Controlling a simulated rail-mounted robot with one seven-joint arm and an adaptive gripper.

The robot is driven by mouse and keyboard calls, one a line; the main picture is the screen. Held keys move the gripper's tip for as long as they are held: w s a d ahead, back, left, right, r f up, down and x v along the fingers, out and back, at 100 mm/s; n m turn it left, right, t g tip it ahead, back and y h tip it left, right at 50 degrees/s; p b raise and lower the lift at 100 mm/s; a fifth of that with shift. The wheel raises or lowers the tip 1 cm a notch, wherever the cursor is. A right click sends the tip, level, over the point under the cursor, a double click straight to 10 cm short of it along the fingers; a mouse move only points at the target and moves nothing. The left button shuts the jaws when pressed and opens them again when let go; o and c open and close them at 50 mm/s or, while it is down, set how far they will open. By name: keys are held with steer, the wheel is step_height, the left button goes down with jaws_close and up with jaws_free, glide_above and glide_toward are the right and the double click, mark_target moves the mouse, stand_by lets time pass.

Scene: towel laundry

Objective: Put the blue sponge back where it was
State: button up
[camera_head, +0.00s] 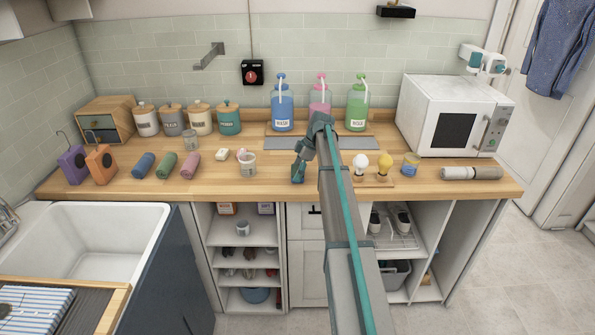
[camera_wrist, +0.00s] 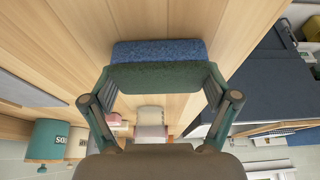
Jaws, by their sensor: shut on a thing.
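The sponge (camera_wrist: 157,50) is blue on one side and dark green on the other. My gripper (camera_wrist: 160,82) is shut on it, with one finger at each end, in the wrist view. In the head view my gripper (camera_head: 299,164) hangs over the front part of the wooden counter, right of a white cup. Only a small dark bit of the sponge (camera_head: 297,179) shows below the fingers there. I cannot tell whether the sponge touches the counter.
On the counter (camera_head: 325,184), a white cup (camera_head: 247,164) and rolled towels (camera_head: 167,166) lie left of my gripper. Bulbs (camera_head: 360,162) stand to the right. A grey mat (camera_head: 290,143) and soap bottles (camera_head: 282,110) are behind. A microwave (camera_head: 455,118) stands at right.

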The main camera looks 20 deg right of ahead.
steer(key=shift+f, duration=0.2)
steer(key=o, duration=0.9)
steer(key=shift+r, duration=0.1)
steer(key=b+v, duration=0.2)
steer(key=v, duration=1)
steer(key=shift+r+b, duration=0.15)
steer(key=shift+b, duration=0.15)
steer(key=shift+s, duration=0.1)
